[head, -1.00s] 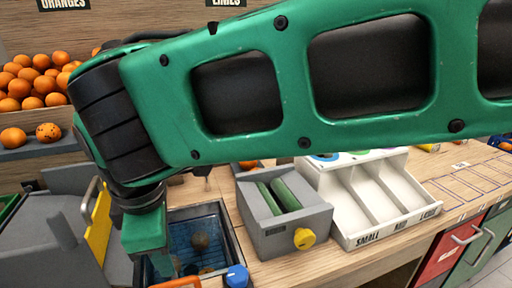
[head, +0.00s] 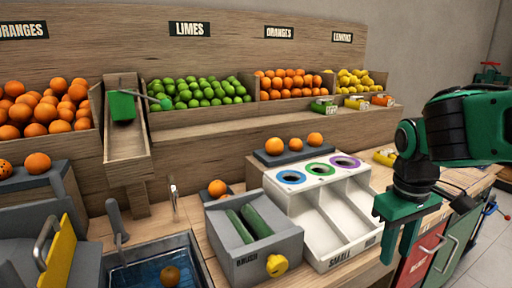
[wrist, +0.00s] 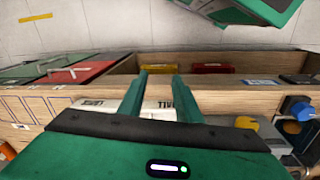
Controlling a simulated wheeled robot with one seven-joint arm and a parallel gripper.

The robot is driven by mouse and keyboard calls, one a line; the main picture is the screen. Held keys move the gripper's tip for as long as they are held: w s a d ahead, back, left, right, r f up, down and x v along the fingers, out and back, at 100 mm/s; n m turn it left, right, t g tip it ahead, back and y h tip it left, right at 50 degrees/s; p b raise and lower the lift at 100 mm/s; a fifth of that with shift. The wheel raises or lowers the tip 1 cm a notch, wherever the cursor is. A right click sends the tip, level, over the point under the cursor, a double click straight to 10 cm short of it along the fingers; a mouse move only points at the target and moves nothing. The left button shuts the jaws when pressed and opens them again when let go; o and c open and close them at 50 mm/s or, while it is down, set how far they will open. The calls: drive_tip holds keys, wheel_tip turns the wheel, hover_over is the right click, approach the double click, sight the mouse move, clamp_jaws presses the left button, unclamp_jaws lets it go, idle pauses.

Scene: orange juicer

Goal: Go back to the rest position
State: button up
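My gripper (head: 394,232) is at the right side of the head view, hanging fingers-down in front of the counter, to the right of the white sorting chute. In the wrist view its two green fingers (wrist: 158,90) stand apart with nothing between them. My green arm reaches in from the right edge of the head view. No object is held.
The white sorter (head: 322,205) and grey brush box (head: 252,240) stand on the counter left of my gripper. A blue sink basin (head: 135,277) holds an orange. Fruit bins with limes (head: 200,92) line the back. Red and green cabinet fronts (head: 418,262) lie below right.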

drive_tip(key=s+d+f+m, duration=0.2)
drive_tip(key=s+d+m, duration=0.2)
drive_tip(key=s, duration=0.3)
drive_tip(key=s+d+f+m+y, duration=0.1)
drive_tip(key=s+d+f+m, duration=0.1)
drive_tip(key=s+d+m, duration=0.3)
drive_tip(key=shift+s+d+f+m+g, duration=0.25)
drive_tip(key=shift+s+d+m+g, duration=0.05)
drive_tip(key=shift+s+d, duration=0.8)
drive_tip(key=shift+w+f, duration=0.25)
drive_tip(key=shift+w, duration=0.35)
idle(0.4)
idle(1.7)
